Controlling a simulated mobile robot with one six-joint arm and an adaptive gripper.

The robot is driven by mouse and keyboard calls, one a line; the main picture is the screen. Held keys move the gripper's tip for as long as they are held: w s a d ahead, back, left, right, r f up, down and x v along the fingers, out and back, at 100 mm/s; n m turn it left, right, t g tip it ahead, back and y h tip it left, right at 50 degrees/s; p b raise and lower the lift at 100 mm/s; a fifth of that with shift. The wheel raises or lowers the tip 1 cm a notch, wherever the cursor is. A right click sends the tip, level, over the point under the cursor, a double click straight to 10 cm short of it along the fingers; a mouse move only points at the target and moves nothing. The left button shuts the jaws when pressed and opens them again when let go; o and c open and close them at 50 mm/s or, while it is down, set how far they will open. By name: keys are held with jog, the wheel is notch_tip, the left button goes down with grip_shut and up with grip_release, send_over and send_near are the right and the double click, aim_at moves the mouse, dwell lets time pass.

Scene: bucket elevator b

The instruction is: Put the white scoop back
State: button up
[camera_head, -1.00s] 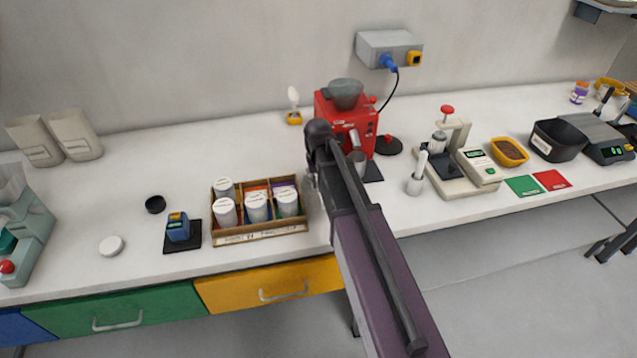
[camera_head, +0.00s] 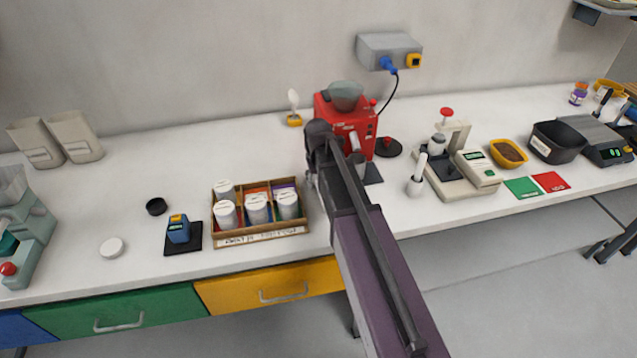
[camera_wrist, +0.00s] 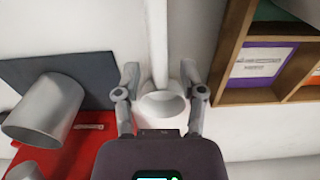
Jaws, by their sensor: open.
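A white scoop (camera_wrist: 163,106) shows in the wrist view, its round bowl between my fingers and a straight pale handle running toward the top edge. My gripper (camera_wrist: 160,92) is open, one finger on each side of the bowl. I cannot tell whether either finger touches it. In the head view my arm hides this scoop and most of my gripper. Another white spoon-shaped piece (camera_head: 293,98) stands upright in a small yellow holder (camera_head: 294,120) near the wall, left of the red grinder.
A wooden compartment box (camera_head: 262,235) with white-lidded jars stands close on the left in the head view. The red grinder (camera_head: 333,112) and a grey metal cup (camera_wrist: 45,108) by a dark mat (camera_wrist: 90,78) are close on the other side.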

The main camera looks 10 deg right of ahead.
notch_tip(320, 180, up, 11)
jog(key=p, duration=1)
jog(key=shift+r+p, duration=0.15)
jog(key=shift+p, duration=0.25)
jog(key=s, duration=1.6)
